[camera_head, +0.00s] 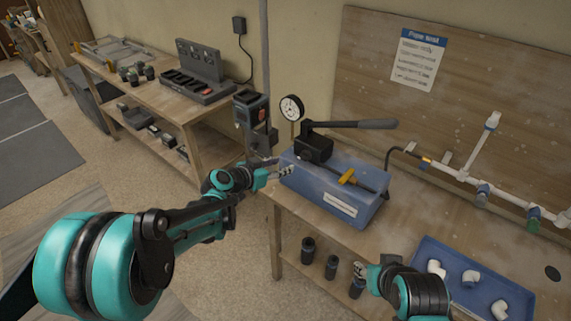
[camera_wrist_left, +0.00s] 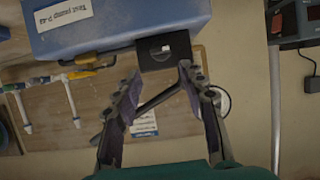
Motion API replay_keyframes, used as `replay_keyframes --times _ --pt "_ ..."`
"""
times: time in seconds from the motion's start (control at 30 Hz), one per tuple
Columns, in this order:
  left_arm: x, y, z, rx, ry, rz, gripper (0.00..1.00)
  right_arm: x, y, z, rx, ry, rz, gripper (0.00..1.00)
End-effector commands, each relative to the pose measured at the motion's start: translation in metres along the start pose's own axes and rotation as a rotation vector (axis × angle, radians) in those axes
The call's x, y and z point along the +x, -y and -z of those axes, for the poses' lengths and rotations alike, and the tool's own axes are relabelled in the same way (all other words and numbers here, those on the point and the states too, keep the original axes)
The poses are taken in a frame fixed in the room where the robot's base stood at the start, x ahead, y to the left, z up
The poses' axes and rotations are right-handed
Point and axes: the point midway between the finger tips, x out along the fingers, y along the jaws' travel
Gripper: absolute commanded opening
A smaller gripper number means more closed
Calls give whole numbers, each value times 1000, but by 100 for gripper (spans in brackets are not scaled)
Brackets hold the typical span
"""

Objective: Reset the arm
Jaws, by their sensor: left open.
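My left gripper (camera_head: 274,172) is at the left end of the blue test pump (camera_head: 330,192). In the left wrist view the left gripper (camera_wrist_left: 160,72) has its two fingers spread with nothing held between them. The pump's blue body (camera_wrist_left: 115,22) and black block (camera_wrist_left: 165,48) lie beyond the fingertips; I cannot tell whether they touch. The pump has a black lever (camera_head: 350,124) and a round gauge (camera_head: 291,107).
A blue tray (camera_head: 455,262) with white pipe fittings lies right of the right wrist. White pipework (camera_head: 480,187) runs along the back board. Black cylinders (camera_head: 308,250) stand below the front edge. A second bench (camera_head: 160,95) with a charger stands at the left; floor between is open.

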Motion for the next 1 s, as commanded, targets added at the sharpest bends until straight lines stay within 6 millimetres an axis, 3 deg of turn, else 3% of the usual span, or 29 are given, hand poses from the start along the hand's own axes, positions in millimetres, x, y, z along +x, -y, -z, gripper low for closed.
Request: replay_keyframes --times 0.43,0.57,0.67,0.77,1.0 --pt "-1 0 0 0 0 0 41 0 0 0 0 0 0 40" --pt "-11 -6 1 -13 23 4 41 0 0 0 0 0 0 40" --pt "-34 -18 -1 -43 78 17 41 0 0 0 0 0 0 40" --pt "-70 -35 -9 -91 162 47 41 0 0 0 0 0 0 40" --pt "-168 -71 -54 -220 364 192 41 0 0 0 0 0 0 40"
